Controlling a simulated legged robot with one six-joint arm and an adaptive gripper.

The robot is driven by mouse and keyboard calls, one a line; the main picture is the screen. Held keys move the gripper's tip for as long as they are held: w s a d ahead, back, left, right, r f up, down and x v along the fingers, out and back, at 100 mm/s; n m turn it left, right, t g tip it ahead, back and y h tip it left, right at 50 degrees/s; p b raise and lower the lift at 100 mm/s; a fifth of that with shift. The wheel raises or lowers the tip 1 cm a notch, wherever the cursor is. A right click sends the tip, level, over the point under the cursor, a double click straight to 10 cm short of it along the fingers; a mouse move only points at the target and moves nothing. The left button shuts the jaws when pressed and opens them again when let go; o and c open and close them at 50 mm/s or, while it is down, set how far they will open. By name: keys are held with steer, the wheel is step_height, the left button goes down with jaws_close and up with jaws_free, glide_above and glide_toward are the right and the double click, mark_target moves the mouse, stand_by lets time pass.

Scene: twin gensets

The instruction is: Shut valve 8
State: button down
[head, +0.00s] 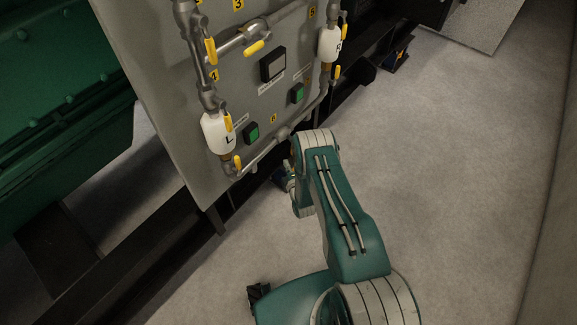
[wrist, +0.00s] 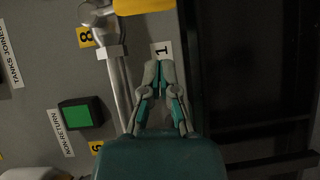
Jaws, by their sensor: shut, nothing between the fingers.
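In the wrist view, the yellow tag 8 (wrist: 86,37) is on the grey panel beside a grey pipe (wrist: 118,85). A yellow piece (wrist: 143,6), which looks like a valve lever, is cut off by the top edge near this tag. I cannot tell for sure that it belongs to valve 8, nor how it is turned. My gripper (wrist: 158,70) is shut and empty, its fingertips pointing up at a white label 1, below the yellow piece and right of the pipe. In the head view my arm hides the fingertips.
In the head view, the grey panel (head: 165,95) carries pipes, several yellow levers, including one at the lower left (head: 237,163), and white tanks L (head: 218,133) and R (head: 328,44). Green buttons sit between them. A dark rail (head: 150,245) runs below. Open floor (head: 460,150) lies right.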

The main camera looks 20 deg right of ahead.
steer(key=s, duration=0.9)
steer(key=w+d, duration=0.3)
steer(key=w, duration=0.9)
steer(key=shift+n, duration=0.4)
steer(key=shift+r, duration=0.1)
steer(key=shift+w+d, duration=0.4)
